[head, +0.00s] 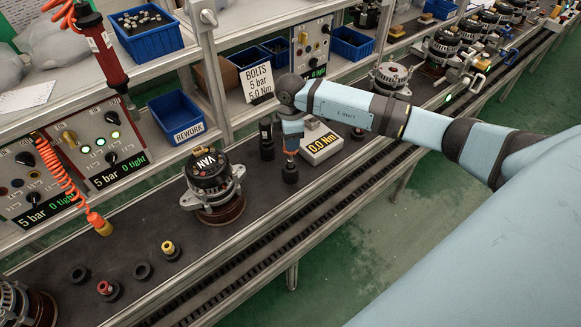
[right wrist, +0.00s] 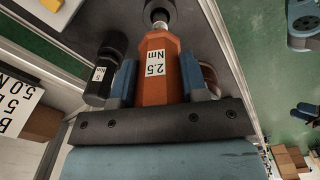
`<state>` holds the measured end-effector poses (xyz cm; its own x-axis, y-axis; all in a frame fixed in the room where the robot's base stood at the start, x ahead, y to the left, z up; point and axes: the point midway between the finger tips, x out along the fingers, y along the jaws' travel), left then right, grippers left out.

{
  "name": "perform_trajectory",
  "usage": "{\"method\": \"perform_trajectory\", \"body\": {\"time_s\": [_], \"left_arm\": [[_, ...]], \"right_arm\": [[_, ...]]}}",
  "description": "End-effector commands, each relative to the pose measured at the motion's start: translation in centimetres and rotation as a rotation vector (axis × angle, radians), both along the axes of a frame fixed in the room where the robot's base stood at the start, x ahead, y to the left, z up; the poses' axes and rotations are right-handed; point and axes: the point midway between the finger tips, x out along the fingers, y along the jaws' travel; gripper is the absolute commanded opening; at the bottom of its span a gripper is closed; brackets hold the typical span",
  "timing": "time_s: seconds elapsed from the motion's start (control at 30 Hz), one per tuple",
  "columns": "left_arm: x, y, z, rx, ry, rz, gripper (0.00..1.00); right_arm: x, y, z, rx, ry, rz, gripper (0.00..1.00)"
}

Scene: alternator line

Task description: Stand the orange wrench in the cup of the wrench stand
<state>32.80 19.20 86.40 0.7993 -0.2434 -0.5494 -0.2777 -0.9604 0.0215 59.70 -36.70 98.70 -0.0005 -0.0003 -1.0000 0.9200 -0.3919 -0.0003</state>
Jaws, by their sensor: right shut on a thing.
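My right gripper (head: 291,140) points down over the belt side of the bench in the head view. It is shut on the orange wrench (right wrist: 158,58), labelled 2.5 Nm, with one blue finger on each side in the right wrist view. The wrench is about upright, and a bit of its orange body (head: 291,152) shows below the fingers. Its silver tip is at a dark round cup (head: 290,174) directly beneath; I cannot tell how deep it sits. A black wrench (head: 266,140) stands close to the left, apart from the fingers.
The BOLTS sign (head: 257,82) stands behind. An alternator marked VAN (head: 210,180) sits to the left. The dark surface between it and the wrenches is partly clear.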

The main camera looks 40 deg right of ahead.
Motion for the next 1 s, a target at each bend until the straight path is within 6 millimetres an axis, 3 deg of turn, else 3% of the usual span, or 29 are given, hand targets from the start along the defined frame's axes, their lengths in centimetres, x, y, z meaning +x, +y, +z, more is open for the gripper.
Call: {"method": "perform_trajectory", "body": {"time_s": [1.0], "left_arm": [[0.0, 0.2, -0.7, 0.004, 0.001, 0.001, 0.43]], "right_arm": [[0.0, 0.0, -1.2, 0.001, -0.001, 0.0, 0.16]]}}
